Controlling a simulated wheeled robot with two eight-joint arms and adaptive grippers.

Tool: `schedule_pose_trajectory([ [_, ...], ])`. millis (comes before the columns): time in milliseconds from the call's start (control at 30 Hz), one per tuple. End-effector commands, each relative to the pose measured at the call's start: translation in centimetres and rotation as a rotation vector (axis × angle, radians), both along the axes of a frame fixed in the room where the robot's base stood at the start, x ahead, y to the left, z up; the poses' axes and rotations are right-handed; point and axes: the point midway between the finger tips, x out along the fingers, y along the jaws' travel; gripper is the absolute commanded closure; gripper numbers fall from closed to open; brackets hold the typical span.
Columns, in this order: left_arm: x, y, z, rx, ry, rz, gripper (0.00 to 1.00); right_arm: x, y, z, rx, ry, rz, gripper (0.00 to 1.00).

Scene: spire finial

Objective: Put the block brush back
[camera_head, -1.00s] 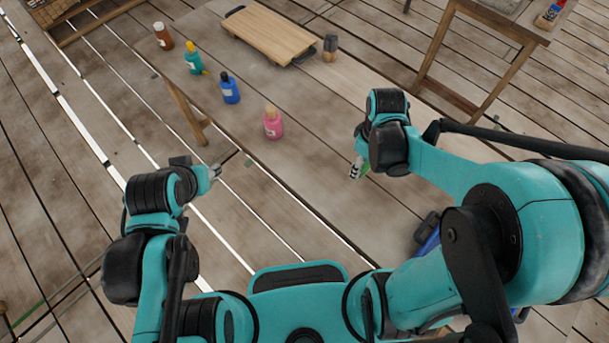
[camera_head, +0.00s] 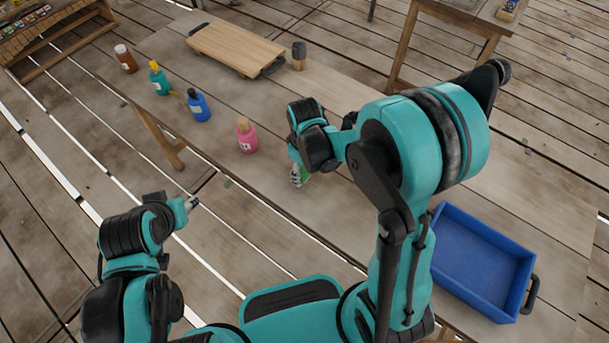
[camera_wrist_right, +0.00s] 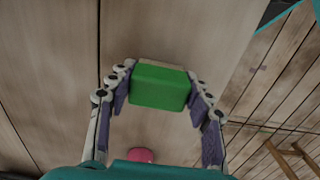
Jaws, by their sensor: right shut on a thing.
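In the right wrist view, a green block (camera_wrist_right: 160,86) with a pale tan strip along its far edge sits between my finger pads; I take it to be the block brush. My right gripper (camera_head: 298,175) is shut on it, over the near edge of the wooden table (camera_head: 225,125). In the head view only a small green patch of the block shows beside the fingers. How far it is above the table is hard to tell. My left gripper (camera_head: 191,203) is at the left, apart from the things on the table; its opening is unclear.
Brown (camera_head: 126,59), teal (camera_head: 159,78), blue (camera_head: 198,105) and pink (camera_head: 247,135) bottles stand in a row. A wooden board (camera_head: 238,47) and a dark-topped item (camera_head: 299,55) are behind. A blue tray (camera_head: 438,262) lies at the right. Table between pink bottle and tray is partly clear.

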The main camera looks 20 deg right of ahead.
Motion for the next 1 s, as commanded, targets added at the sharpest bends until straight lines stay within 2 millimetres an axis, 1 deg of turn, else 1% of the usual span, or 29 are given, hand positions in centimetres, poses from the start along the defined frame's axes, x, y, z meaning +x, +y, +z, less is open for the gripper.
schedule_pose_trajectory([
  [33, 0.0, 0.0, -0.8, 0.0, 0.0, 0.0, 0.6, 0.0, 0.0, -1.2, 0.0, 0.0, 0.0, 0.81],
  [100, 0.0, 0.0, -0.9, 0.0, 0.0, 0.0, 0.6, 0.0, 0.0, -1.6, 0.0, 0.0, 0.0, 0.81],
  [333, 0.0, 0.0, -0.7, 0.0, 0.0, 0.0, 0.6, 0.0, 0.0, -1.4, 0.0, 0.0, 0.0, 0.81],
  [467, 0.0, 0.0, -1.2, 0.0, 0.0, 0.0, 0.6, 0.0, 0.0, -1.9, 0.0, 0.0, 0.0, 0.81],
  [500, 0.0, 0.0, -1.1, 0.0, 0.0, 0.0, 0.6, 0.0, 0.0, -1.8, 0.0, 0.0, 0.0, 0.42],
  [533, 0.0, 0.0, -1.1, 0.0, 0.0, 0.0, 0.6, 0.0, 0.0, -1.8, 0.0, 0.0, 0.0, 0.34],
  [567, 0.0, 0.0, -1.1, 0.0, 0.0, 0.0, 0.6, 0.0, 0.0, -1.8, 0.0, 0.0, 0.0, 0.29],
  [867, 0.0, 0.0, -1.0, 0.0, 0.0, 0.0, 0.6, 0.0, 0.0, -1.7, 0.0, 0.0, 0.0, 0.29],
  [967, 0.0, 0.0, -0.5, 0.0, 0.0, 0.0, 0.6, 0.0, 0.0, -1.2, 0.0, 0.0, 0.0, 0.29],
  [1000, 0.0, 0.0, -0.3, 0.0, 0.0, 0.0, 0.6, 0.0, 0.0, -0.7, 0.0, 0.0, 0.0, 0.29],
])
